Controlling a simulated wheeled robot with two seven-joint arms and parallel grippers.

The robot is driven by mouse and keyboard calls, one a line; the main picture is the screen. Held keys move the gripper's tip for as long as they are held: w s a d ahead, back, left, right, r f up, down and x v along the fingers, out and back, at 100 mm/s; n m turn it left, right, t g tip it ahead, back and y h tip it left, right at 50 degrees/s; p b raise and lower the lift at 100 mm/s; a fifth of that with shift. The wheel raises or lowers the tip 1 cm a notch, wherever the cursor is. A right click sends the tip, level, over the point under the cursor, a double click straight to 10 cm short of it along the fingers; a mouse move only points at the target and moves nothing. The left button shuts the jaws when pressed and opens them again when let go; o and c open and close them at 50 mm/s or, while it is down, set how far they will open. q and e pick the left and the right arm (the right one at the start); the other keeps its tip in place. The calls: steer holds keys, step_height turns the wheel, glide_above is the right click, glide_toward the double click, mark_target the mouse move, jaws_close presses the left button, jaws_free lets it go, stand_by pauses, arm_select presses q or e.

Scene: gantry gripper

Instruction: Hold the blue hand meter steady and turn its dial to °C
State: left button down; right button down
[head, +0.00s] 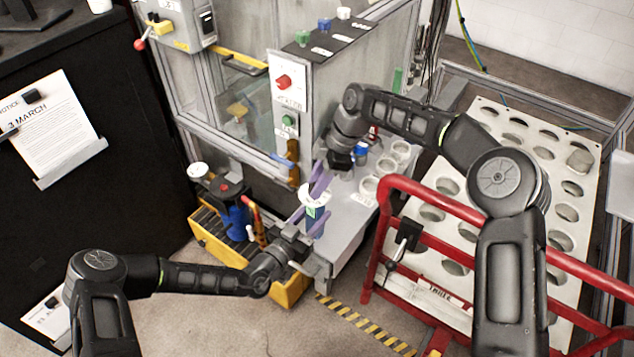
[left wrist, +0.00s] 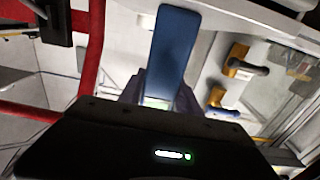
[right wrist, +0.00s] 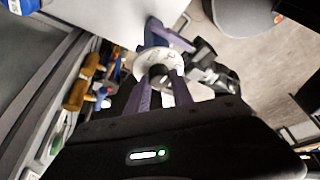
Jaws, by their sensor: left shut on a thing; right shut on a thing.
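The blue hand meter (head: 316,226) is upright at the front edge of the grey bench, its white dial face (head: 313,201) towards the top. My left gripper (head: 306,220) is shut on the meter's body. The left wrist view shows the meter's plain blue back (left wrist: 174,48) between the purple fingers. My right gripper (head: 317,188) comes down from above and is shut on the dial's knob. In the right wrist view the round white dial plate (right wrist: 163,65) surrounds the fingertips. The knob is mostly hidden and the marks are too small to read.
A yellow tool crate (head: 215,243) stands left of the meter on the floor. White ring holders (head: 369,187) line the bench behind. A red rail cart (head: 385,235) stands to the right, and the machine's control panel (head: 289,95) rises behind.

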steer(key=shift+d, duration=0.1)
steer(key=c, duration=1.1)
jaws_free()
steer(key=v, duration=1.2)
arm_select(q)
steer(key=c, duration=0.8)
jaws_free()
steer(key=shift+o, duration=0.2)
